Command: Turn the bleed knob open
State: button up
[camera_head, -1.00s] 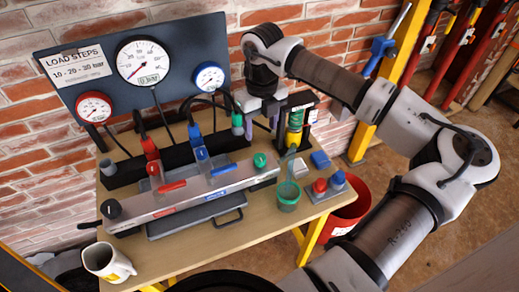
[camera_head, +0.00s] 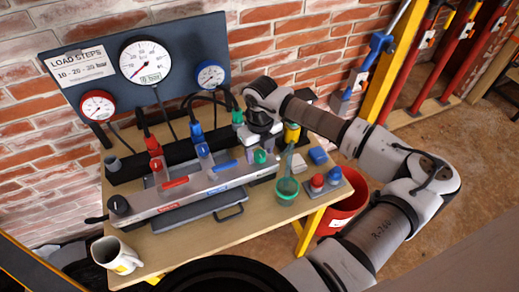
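A long grey manifold (camera_head: 195,188) lies along the front of the table. It carries a green knob (camera_head: 260,156) near its right end and a black round knob (camera_head: 118,205) at its left end. I cannot read which one is labelled as the bleed knob. Red (camera_head: 174,182) and blue (camera_head: 225,166) lever handles sit on the manifold between them. My gripper (camera_head: 261,143) points down just behind the green knob, low over the manifold's right end. Its fingertips are largely hidden, so I cannot tell their gap or any contact.
A gauge board (camera_head: 150,70) with several dials stands behind. Coloured hoses rise near my gripper. A green cup (camera_head: 287,190) with a tool in it and a red-and-blue button box (camera_head: 327,182) stand to the right. A mug (camera_head: 116,255) stands front left.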

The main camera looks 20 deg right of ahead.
jog(key=c, duration=0.9)
